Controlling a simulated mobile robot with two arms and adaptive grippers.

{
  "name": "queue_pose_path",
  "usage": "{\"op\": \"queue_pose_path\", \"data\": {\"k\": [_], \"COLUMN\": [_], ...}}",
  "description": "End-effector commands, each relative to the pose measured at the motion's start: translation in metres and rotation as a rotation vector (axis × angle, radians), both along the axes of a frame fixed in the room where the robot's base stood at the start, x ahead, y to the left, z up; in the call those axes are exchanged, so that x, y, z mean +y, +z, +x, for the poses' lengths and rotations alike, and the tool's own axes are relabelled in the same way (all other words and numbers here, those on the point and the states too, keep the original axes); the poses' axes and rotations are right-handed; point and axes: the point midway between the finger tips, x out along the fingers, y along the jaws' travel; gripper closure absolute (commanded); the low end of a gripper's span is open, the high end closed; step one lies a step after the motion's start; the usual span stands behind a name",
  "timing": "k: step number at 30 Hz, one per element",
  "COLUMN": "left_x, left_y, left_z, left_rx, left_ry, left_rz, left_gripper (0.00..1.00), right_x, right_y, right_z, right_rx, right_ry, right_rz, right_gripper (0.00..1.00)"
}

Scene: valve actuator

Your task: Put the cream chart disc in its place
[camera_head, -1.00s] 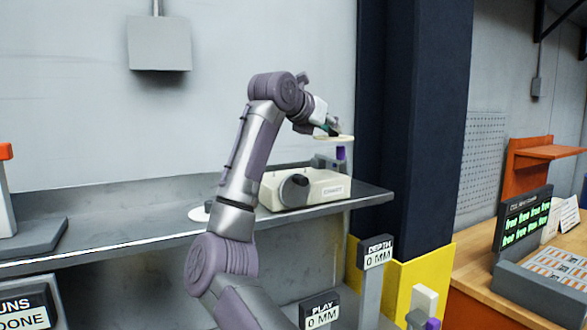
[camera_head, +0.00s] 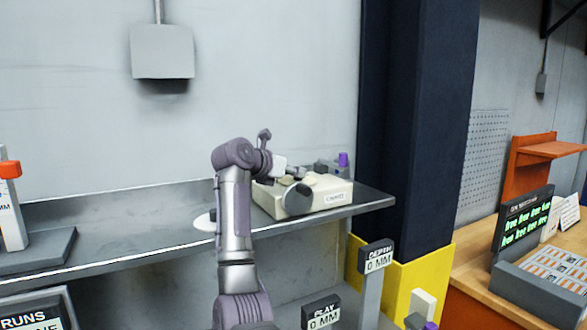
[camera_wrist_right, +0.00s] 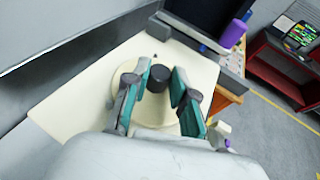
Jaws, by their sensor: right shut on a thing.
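The cream chart disc (camera_wrist_right: 130,76) shows in the right wrist view as a pale round shape under my right gripper (camera_wrist_right: 155,88). The gripper's teal fingers are closed around a dark round knob (camera_wrist_right: 158,78) at the disc's middle. The disc is over the flat top of a cream box (camera_wrist_right: 65,112); I cannot tell whether it touches. In the head view my right gripper (camera_head: 292,179) is low over the cream box (camera_head: 335,194), and the disc is mostly hidden there. My left gripper is not in view.
The box stands on a grey shelf (camera_head: 130,218) and has a dark round part on its front. A pale flat disc (camera_head: 205,221) lies left of it, partly behind my arm. A purple-topped part (camera_head: 343,160) rises behind the box. A dark column (camera_head: 405,130) stands at right.

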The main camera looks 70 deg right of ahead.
Motion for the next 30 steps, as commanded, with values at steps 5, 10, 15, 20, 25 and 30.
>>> {"op": "queue_pose_path", "data": {"k": [5,10,15,20,25,30], "left_x": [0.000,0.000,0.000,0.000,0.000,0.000], "left_y": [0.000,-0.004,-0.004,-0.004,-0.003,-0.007], "left_z": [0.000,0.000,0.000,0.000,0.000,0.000], "left_rx": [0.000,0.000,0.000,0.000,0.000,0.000], "left_ry": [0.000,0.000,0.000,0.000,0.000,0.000], "left_rz": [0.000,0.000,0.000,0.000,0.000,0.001], "left_gripper": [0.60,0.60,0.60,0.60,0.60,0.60], "right_x": [0.000,0.000,0.000,0.000,0.000,0.008], "right_y": [-0.001,-0.004,-0.004,-0.004,-0.003,0.000], "right_z": [0.000,0.000,-0.001,-0.001,-0.001,0.003], "right_rx": [-0.002,-0.002,-0.001,-0.001,-0.001,-0.005], "right_ry": [-0.001,-0.001,-0.002,-0.001,-0.001,0.001], "right_rz": [-0.001,-0.001,0.000,0.000,0.000,0.000], "right_gripper": [1.00,1.00,0.56,0.50,0.50,0.50]}}
